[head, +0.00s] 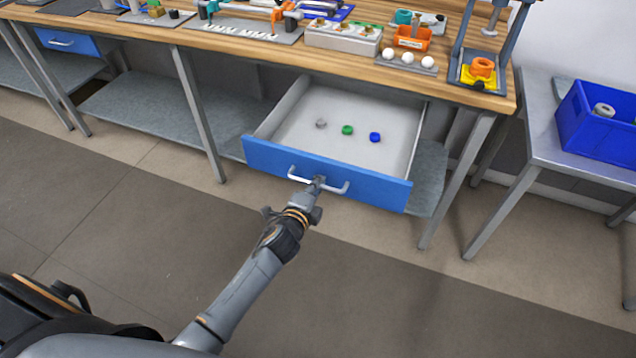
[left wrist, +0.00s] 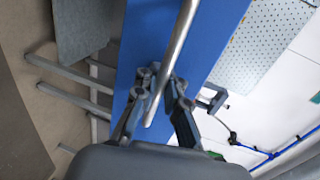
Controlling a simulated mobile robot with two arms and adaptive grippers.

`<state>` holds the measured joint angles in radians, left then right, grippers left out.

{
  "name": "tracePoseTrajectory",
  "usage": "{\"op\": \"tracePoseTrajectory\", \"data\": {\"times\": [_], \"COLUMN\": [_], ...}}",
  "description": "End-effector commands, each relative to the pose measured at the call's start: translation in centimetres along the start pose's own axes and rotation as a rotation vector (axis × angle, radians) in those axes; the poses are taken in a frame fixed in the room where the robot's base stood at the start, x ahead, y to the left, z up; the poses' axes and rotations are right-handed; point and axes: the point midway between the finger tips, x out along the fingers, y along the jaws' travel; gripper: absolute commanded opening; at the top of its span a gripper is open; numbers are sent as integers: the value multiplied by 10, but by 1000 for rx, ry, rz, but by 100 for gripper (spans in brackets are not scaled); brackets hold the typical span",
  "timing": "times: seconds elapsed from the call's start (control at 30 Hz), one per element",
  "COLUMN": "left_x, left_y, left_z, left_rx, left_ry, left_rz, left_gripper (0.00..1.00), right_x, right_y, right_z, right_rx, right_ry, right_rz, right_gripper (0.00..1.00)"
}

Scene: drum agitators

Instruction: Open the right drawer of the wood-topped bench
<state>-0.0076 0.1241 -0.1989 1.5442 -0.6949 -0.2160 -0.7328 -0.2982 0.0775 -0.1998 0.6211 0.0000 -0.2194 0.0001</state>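The right drawer (head: 290,167) of the wood-topped bench (head: 270,58) is pulled well out, with its pale inside showing. Its blue front bears a silver bar handle (head: 335,188). Three small round pieces, grey (head: 321,124), green (head: 347,130) and blue (head: 375,137), lie inside the drawer. My right gripper is not in view.
A closed blue left drawer (head: 68,42) is under the bench's far left. Bench legs (head: 455,185) stand on both sides of the open drawer. A metal table (head: 560,150) with a blue crate (head: 600,125) stands at right. The floor in front is clear.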

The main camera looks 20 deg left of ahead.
Motion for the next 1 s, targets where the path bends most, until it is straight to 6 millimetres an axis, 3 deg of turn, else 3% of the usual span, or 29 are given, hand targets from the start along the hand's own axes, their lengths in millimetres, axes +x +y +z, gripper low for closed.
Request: {"op": "tracePoseTrajectory", "data": {"times": [0.47,0.8,1.0], "left_x": [-9,-77,-109], "left_y": [0,1,1], "left_z": [0,0,0], "left_rx": [1,-1,0], "left_ry": [0,1,0], "left_rz": [0,2,1], "left_gripper": [20,20,20], "right_x": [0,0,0], "right_y": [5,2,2], "right_z": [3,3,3], "right_rx": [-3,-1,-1], "right_ry": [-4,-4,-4], "right_rz": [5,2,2], "right_gripper": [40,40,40]}}
